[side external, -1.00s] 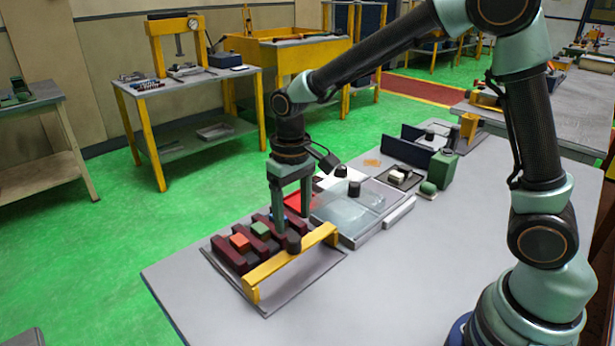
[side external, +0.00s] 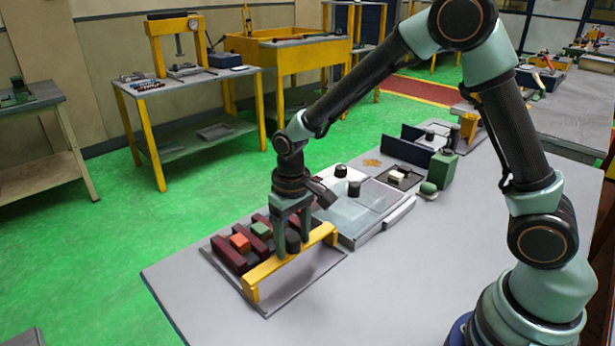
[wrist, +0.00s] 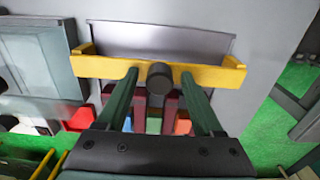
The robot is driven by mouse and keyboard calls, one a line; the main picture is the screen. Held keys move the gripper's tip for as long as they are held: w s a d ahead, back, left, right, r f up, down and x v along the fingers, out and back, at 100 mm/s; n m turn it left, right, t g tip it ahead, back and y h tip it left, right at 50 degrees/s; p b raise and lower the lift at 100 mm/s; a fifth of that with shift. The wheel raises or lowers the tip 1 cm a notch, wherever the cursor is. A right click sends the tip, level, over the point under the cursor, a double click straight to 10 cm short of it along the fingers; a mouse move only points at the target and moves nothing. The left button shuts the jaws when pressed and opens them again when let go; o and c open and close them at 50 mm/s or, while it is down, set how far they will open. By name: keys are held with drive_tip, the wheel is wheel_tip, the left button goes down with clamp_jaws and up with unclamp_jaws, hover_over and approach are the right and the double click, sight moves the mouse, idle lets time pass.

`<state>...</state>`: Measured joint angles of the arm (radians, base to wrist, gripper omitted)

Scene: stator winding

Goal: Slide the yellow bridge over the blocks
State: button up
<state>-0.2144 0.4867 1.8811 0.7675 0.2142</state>
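The yellow bridge (side external: 268,268) stands at the near edge of the dark red slotted rack (side external: 228,255), beside the blocks. It also shows in the wrist view (wrist: 100,66) as a bar across the picture. A dark round knob (wrist: 160,77) is at the middle of its length. My gripper (side external: 293,250) is low at the bridge, its fingers open on either side of the knob, with gaps visible in the wrist view (wrist: 160,80). An orange-red block (side external: 240,243) and a green block (side external: 261,230) sit in the rack's slots. A blue block (wrist: 127,124) is partly hidden by a finger.
A grey base plate (side external: 300,285) lies under the rack and bridge. A clear-lidded tray (side external: 350,215) stands just right of the rack. A green container (side external: 443,166) and dark panels (side external: 405,147) are farther back. The front of the table is clear.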

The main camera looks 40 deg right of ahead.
sight(261, 227)
drive_tip(key=shift+s+f, duration=0.25)
drive_tip(key=c, duration=0.7)
drive_tip(key=shift+w+a, duration=0.1)
drive_tip(key=shift+w, duration=5.85)
drive_tip(key=o, duration=0.9)
drive_tip(key=shift+o, duration=0.2)
drive_tip(key=shift+d, duration=0.25)
drive_tip(key=shift+w+a+r, duration=0.1)
drive_tip(key=shift+w+r, duration=0.05)
drive_tip(key=shift+r, duration=3)
